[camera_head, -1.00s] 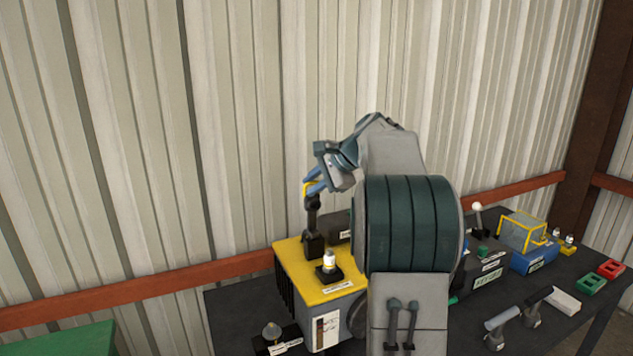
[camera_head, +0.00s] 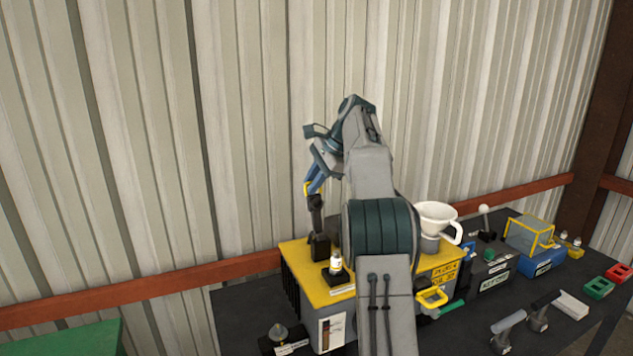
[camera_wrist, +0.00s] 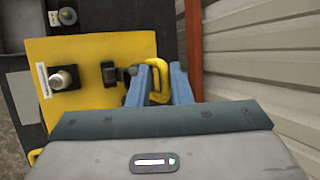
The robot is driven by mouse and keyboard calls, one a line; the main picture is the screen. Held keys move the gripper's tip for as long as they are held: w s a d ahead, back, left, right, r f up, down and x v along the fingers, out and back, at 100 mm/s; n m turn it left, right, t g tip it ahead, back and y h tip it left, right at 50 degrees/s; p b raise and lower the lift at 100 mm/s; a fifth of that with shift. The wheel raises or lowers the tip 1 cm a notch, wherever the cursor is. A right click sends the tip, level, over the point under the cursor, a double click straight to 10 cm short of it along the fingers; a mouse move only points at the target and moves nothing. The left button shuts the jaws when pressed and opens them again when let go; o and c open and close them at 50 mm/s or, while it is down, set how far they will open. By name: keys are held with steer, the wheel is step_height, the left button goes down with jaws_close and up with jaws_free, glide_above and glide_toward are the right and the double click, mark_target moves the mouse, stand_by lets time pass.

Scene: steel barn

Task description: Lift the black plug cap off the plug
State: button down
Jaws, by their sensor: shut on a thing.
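The black plug cap (camera_head: 316,205) stands upright at the back left of the yellow-topped block (camera_head: 300,262), with a yellow loop at its upper end. My gripper (camera_head: 313,184) has its blue fingers at this loop. In the wrist view the yellow loop lies between the fingers (camera_wrist: 163,80), and the black cap (camera_wrist: 118,73) reaches left from it over the yellow top. The cap's lower part meets a wider black piece on the block; I see no clear gap there. A plug with a white top (camera_head: 336,264) stands uncovered on a black base nearer the front.
A white funnel (camera_head: 437,218) stands at the block's right, partly behind my arm. A yellow handle (camera_head: 432,297) sticks out at the block's front. A battery box (camera_head: 490,270) and a blue box (camera_head: 540,260) stand farther right. The corrugated wall is close behind.

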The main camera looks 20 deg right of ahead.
steer(key=shift+w+f+g, duration=0.2)
steer(key=shift+f+g, duration=0.2)
steer(key=shift+f, duration=0.25)
steer(key=c, duration=1.5)
jaws_free()
steer(key=shift+w, duration=0.1)
steer(key=shift+c, duration=0.2)
steer(key=shift+d+r, duration=0.1)
steer(key=shift+r, duration=0.4)
steer(key=v, duration=0.3)
steer(key=s+d+b, duration=0.1)
steer(key=s+d, duration=0.6)
steer(key=d, duration=0.2)
steer(key=shift+s+d, duration=0.2)
steer(key=shift+s, duration=0.05)
